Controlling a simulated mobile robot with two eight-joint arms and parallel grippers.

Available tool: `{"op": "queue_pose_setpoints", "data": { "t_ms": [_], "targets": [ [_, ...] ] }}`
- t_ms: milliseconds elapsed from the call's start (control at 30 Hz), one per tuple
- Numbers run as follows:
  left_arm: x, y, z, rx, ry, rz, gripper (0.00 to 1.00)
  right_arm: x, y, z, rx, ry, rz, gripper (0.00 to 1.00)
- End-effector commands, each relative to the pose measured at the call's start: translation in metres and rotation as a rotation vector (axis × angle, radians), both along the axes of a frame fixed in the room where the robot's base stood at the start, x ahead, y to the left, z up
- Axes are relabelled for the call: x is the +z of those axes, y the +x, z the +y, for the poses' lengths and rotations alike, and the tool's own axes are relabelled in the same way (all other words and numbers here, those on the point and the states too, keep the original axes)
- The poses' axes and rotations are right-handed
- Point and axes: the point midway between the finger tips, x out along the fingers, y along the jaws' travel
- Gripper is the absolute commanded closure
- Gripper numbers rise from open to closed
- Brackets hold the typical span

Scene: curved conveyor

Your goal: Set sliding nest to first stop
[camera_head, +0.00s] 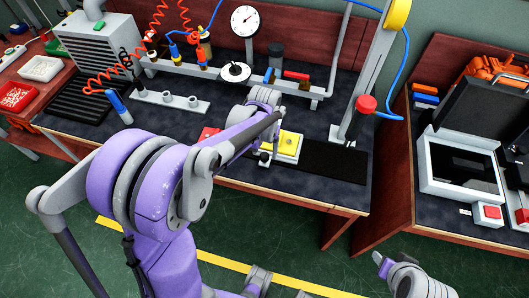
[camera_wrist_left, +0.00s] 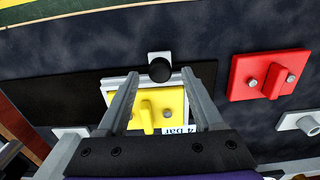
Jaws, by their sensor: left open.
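The sliding nest is a yellow plate on a pale base (camera_head: 290,143) with a raised bar and grey pins, on the bench near its front edge. It also shows in the left wrist view (camera_wrist_left: 146,112), with a label partly reading "4 bar" and a small pale tab bearing a round black knob (camera_wrist_left: 160,68). My left gripper (camera_wrist_left: 160,74) is open above the nest. Its fingers lie either side of the yellow plate, with the knob between their tips. I cannot tell whether they touch. My right gripper (camera_head: 383,264) shows only in part at the lower right.
A black strip (camera_head: 335,162) runs along the bench beside the nest. A red block (camera_wrist_left: 271,75) with a bar and pins sits to one side. A post with a red knob (camera_head: 366,104) stands behind right. A gauge and fixtures (camera_head: 245,20) stand at the back.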

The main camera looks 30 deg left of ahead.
Motion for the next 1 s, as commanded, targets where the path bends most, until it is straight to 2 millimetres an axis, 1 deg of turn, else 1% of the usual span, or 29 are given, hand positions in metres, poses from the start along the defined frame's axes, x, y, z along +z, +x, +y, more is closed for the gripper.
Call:
{"op": "queue_pose_setpoints", "data": {
  "t_ms": [33, 133, 433, 467, 500, 667, 800, 833, 1000],
  "targets": [
    [-0.0058, 0.0002, -0.0001, 0.0, 0.0, 0.0, 0.32, -0.0008, -0.0001, 0.0, 0.0, 0.0, 0.0, 0.5],
    [-0.0115, 0.0, -0.0001, 0.0, 0.0, 0.0, 0.32, -0.0013, -0.0002, 0.0, 0.0, 0.0, 0.001, 0.5],
    [-0.0135, -0.0002, -0.0001, 0.0, 0.0, -0.001, 0.32, -0.0012, -0.0003, 0.0, 0.0, 0.0, 0.001, 0.5],
    [-0.0134, -0.0001, -0.0001, 0.0, 0.0, -0.001, 0.36, -0.0012, -0.0003, 0.0, 0.0, 0.0, 0.001, 0.5],
    [-0.0134, -0.0001, -0.0001, 0.0, 0.0, -0.001, 0.43, -0.0013, -0.0002, 0.0, 0.0, 0.0, 0.001, 0.5],
    [-0.0133, -0.0001, -0.0001, 0.0, 0.0, -0.001, 0.72, -0.0013, -0.0002, 0.0, 0.0, 0.0, 0.001, 0.5],
    [-0.0132, -0.0001, 0.0, 0.0, 0.0, -0.001, 0.97, -0.0012, -0.0003, 0.0, 0.0, 0.0, 0.001, 0.5],
    [-0.0132, -0.0001, 0.0, 0.0, 0.0, -0.001, 1.0, -0.0012, -0.0003, 0.0, 0.0, 0.0, 0.001, 0.5],
    [-0.0131, -0.0001, 0.0, 0.0, 0.0, -0.001, 1.0, -0.0012, -0.0003, 0.0, 0.0, 0.0, 0.001, 0.5]
  ]
}}
